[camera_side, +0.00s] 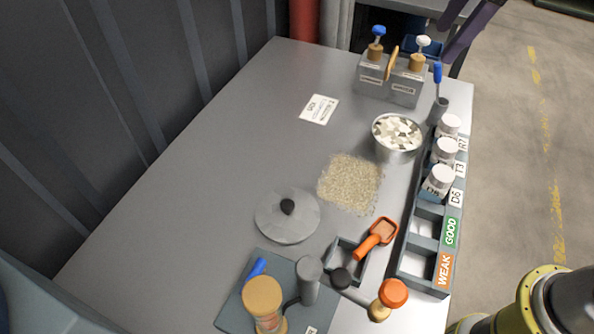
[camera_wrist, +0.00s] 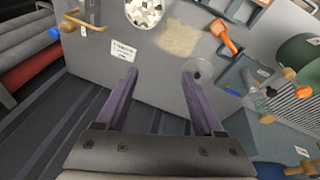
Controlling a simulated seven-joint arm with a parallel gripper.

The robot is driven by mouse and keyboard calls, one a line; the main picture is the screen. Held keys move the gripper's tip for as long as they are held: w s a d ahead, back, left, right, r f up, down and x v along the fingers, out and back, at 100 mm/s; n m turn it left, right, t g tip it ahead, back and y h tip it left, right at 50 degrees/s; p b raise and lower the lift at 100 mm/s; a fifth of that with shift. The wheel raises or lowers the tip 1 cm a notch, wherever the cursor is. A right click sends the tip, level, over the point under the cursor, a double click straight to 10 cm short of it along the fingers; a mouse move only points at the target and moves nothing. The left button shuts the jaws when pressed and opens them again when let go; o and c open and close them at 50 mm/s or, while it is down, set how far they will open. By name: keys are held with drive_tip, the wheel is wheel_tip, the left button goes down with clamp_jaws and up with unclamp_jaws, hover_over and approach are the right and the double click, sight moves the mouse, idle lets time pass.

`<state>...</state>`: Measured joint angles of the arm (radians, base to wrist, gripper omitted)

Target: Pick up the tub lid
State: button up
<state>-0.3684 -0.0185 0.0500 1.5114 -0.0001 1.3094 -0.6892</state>
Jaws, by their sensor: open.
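The tub lid (camera_side: 287,222) is a flat grey disc with a dark knob in its middle. It lies on the grey table left of the small black-rimmed tray in the side view. In the wrist view the lid (camera_wrist: 204,69) shows small, close to the tip of the right finger and partly covered by it. My gripper (camera_wrist: 158,75) is open, with two purple fingers wide apart and nothing between them. It looks well above the table. The metal tub (camera_side: 398,139), full of pale chips, stands uncovered toward the back right.
A pale granular patch (camera_side: 350,183) lies between lid and tub. An orange scoop (camera_side: 376,238) and small tray (camera_side: 345,262) are right of the lid. A blue-grey board (camera_side: 235,308) with an hourglass-like item (camera_side: 263,300) is in front. A jar rack (camera_side: 423,262) lines the right edge. Table left of the lid is clear.

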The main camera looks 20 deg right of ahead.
drive_tip(key=w+a+f+n+g, duration=0.1)
drive_tip(key=w+a+f+n, duration=0.15)
drive_tip(key=a, duration=0.35)
drive_tip(key=w+a+f+n+g, duration=0.1)
drive_tip(key=w+a+f, duration=0.15)
drive_tip(key=a, duration=0.45)
drive_tip(key=n+g+h, duration=0.1)
drive_tip(key=n, duration=0.1)
hover_over(287, 204)
wheel_tip(287, 204, down, 19)
drive_tip(key=shift+w+a+f, duration=0.1)
drive_tip(key=shift+w+a, duration=0.05)
drive_tip(key=shift+s+d+f, duration=0.1)
drive_tip(key=shift+f, duration=1.25)
drive_tip(key=shift+s+d+f, duration=0.1)
drive_tip(key=shift+f, duration=1.25)
clamp_jaws()
